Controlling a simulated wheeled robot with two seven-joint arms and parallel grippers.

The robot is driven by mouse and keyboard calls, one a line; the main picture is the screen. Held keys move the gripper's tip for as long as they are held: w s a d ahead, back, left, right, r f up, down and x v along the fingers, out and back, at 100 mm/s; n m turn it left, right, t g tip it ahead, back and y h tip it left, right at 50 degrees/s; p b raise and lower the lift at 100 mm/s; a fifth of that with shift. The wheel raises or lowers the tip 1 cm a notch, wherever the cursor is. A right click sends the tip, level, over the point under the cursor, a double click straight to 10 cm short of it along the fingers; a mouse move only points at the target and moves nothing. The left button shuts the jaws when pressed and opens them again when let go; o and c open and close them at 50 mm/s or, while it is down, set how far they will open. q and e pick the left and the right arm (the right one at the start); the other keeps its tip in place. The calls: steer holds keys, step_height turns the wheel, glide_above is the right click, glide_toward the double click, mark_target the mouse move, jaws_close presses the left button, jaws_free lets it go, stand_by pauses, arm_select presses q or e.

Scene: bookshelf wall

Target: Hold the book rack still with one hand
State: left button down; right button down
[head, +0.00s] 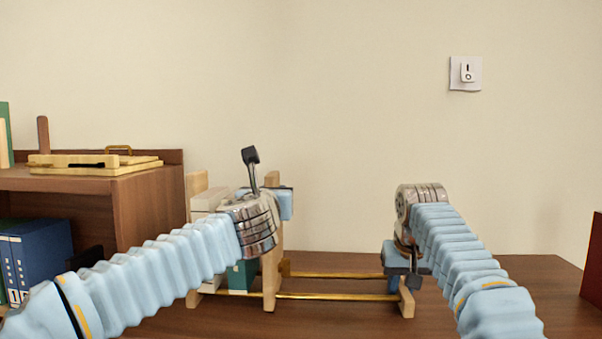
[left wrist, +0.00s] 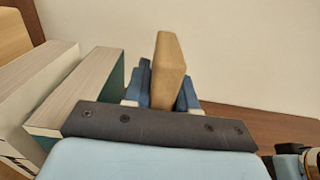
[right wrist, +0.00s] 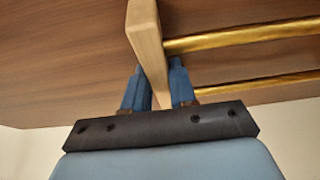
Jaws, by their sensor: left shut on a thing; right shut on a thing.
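The book rack has brass rods (head: 335,296), a wooden right end piece (head: 407,302) and a wooden upright (head: 270,280) further left. My left gripper (head: 283,192) is shut on the top of that upright; in the left wrist view its blue fingers stand on both sides of the wooden block (left wrist: 168,72). My right gripper (head: 404,278) is shut on the right end piece, which also shows in the right wrist view (right wrist: 147,45), near the rods. Books (head: 242,277) stand left of the upright, partly hidden by my left arm.
A brown shelf unit (head: 150,215) stands at the left, with blue binders (head: 38,250) inside and a wooden tray (head: 95,163) on top. A dark red object (head: 593,265) stands at the right edge. The rack is empty between the upright and right end.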

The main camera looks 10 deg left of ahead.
arm_select(q)
steer(key=a, duration=0.2)
steer(key=shift+a, duration=0.4)
steer(key=c, duration=0.8)
jaws_free()
steer(key=shift+o, duration=0.2)
steer(key=s, duration=1.2)
steer(key=shift+d, duration=0.4)
